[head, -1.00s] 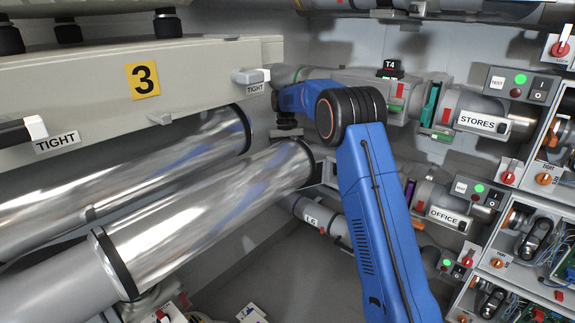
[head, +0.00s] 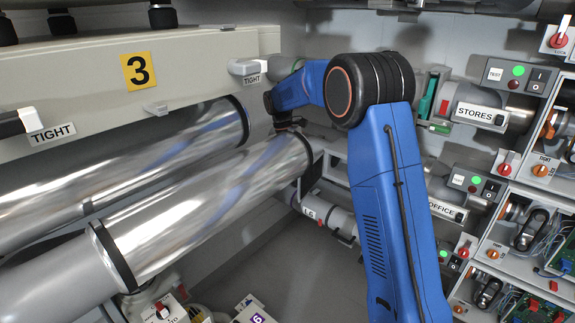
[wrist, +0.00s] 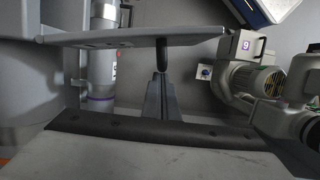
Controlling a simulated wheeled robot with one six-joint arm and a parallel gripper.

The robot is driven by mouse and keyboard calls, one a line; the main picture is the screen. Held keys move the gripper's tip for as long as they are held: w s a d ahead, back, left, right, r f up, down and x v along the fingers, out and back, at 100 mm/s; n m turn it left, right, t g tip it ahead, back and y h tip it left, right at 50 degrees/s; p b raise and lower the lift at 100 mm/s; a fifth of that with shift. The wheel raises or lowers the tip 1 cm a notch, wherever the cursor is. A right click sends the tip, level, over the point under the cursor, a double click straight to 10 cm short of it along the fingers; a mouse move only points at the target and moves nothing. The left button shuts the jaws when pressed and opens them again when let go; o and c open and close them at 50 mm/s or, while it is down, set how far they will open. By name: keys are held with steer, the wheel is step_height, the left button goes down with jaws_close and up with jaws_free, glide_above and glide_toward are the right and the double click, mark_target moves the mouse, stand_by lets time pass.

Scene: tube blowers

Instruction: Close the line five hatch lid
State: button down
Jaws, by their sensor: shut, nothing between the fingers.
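No line five label is readable in either view, so I cannot tell for sure which part is its hatch lid. In the wrist view a thin grey plate (wrist: 130,39), seen almost edge-on, crosses the upper middle; it may be the lid. In the head view my gripper is hidden behind the shiny tube (head: 205,205) and my own blue arm.
A grey blower marked 9 (wrist: 250,78) stands right in the wrist view, an upright pipe (wrist: 101,75) left. The head view shows a beige casing marked 3 (head: 90,80) at left, and the STORES line (head: 480,113) and control panels (head: 515,240) at right.

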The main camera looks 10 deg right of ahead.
mark_target(310, 177)
steer(key=s+d+n, duration=0.1)
steer(key=s+n, duration=0.1)
steer(key=s+d+n, duration=0.2)
steer(key=s+d+n+t+h, duration=0.1)
steer(key=s+d+n, duration=0.1)
steer(key=s, duration=0.1)
steer(key=s+d+n+t, duration=0.1)
steer(key=s+d+n, duration=0.1)
steer(key=d+n, duration=0.5)
steer(key=shift+s+d+t, duration=0.4)
steer(key=shift+d, duration=1.95)
